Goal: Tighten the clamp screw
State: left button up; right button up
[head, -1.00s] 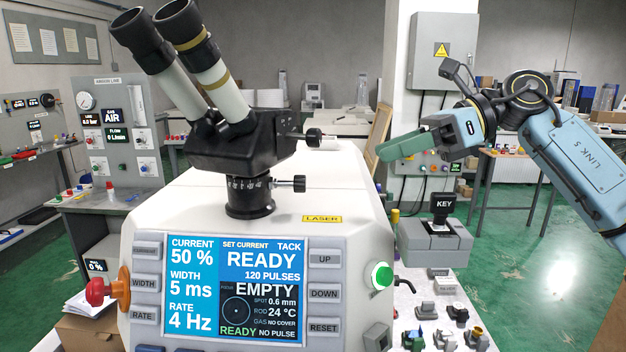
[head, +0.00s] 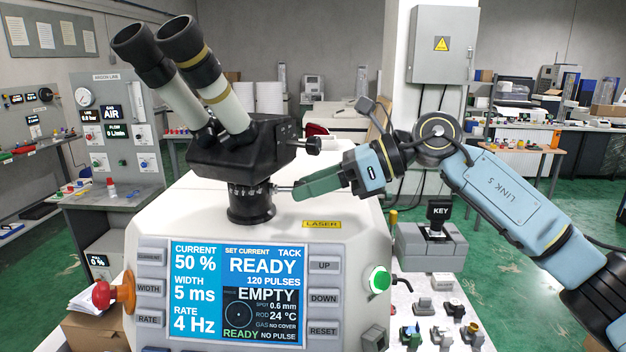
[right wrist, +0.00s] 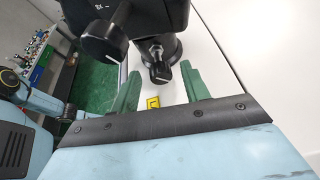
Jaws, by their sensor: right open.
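The clamp screw (head: 283,189) sticks out to the right from the graduated collar under the microscope head (head: 243,146). In the head view only its thin shaft shows, and its black knob is hidden behind my right gripper's green fingers. In the right wrist view the black knob of the clamp screw (right wrist: 159,73) shows between the fingertips. My right gripper (head: 303,187) is open around the knob, with a gap visible between the knob and both fingers (right wrist: 161,80). My left gripper is not in view.
A second, larger black knob (head: 307,146) sits above the clamp screw on the microscope head; it is close to the left finger in the right wrist view (right wrist: 102,46). The white laser housing (head: 160,215) lies below. A key switch box (head: 432,245) stands to the right.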

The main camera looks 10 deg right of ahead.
jog(key=c, duration=1)
jog(key=m+p, duration=0.1)
jog(key=m+g+p, duration=0.1)
jog(key=shift+w+m+g, duration=0.2)
jog(key=shift+m+g, duration=0.1)
jog(key=shift+w+m+g+y+p, duration=0.1)
jog(key=shift+m+g+y+p, duration=0.5)
jog(key=shift+m, duration=0.5)
jog(key=shift+g, duration=0.3)
jog(key=o, duration=1)
jog(key=shift+f, duration=0.1)
